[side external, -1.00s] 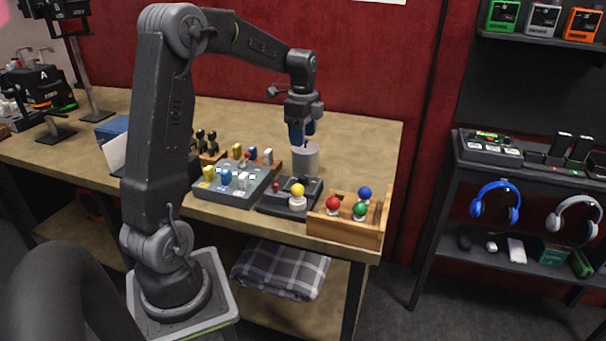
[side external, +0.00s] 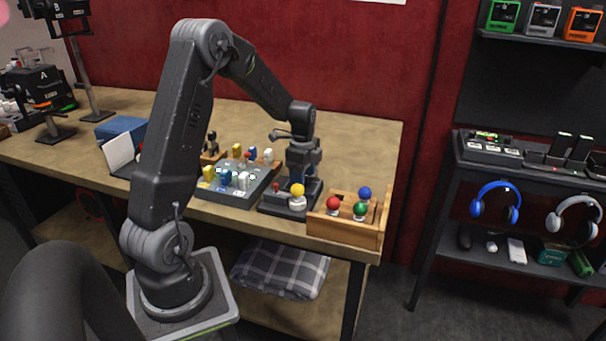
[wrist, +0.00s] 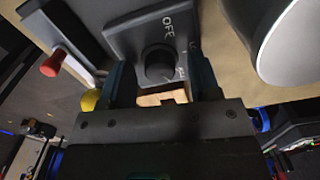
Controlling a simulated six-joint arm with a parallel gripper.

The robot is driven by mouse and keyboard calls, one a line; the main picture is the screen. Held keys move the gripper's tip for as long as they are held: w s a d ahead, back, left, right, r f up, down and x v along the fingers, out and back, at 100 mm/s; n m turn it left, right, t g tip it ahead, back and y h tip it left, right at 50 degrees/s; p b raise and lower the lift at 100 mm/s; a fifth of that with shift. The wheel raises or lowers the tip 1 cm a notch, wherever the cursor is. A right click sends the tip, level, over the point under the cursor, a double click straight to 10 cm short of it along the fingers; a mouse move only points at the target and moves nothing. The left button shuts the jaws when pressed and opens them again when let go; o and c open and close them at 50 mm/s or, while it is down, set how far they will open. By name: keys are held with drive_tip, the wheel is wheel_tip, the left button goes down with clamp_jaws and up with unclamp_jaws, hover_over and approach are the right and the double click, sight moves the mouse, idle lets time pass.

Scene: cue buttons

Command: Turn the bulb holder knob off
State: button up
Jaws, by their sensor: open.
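The bulb holder (side external: 283,206) is a dark box at the table's front edge, with a yellow bulb (side external: 297,190) and a small red-tipped part (side external: 276,187) on it. In the wrist view its round black knob (wrist: 159,65) sits on a dark plate marked "OFF", with a second label partly visible near the right finger. My gripper (wrist: 162,82) is open, with one finger on each side of the knob; I cannot tell whether either finger touches it. In the side view my gripper (side external: 297,178) is low over the back of the holder, and the knob is hidden.
A wooden box (side external: 345,231) with red, green and blue bulbs stands close on the right. A grey switch panel (side external: 232,190) stands on the left. In the wrist view a pale cylinder (wrist: 295,45) is close to the right finger.

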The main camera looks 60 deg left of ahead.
drive_tip(key=shift+c, duration=0.3)
drive_tip(key=c, duration=0.9)
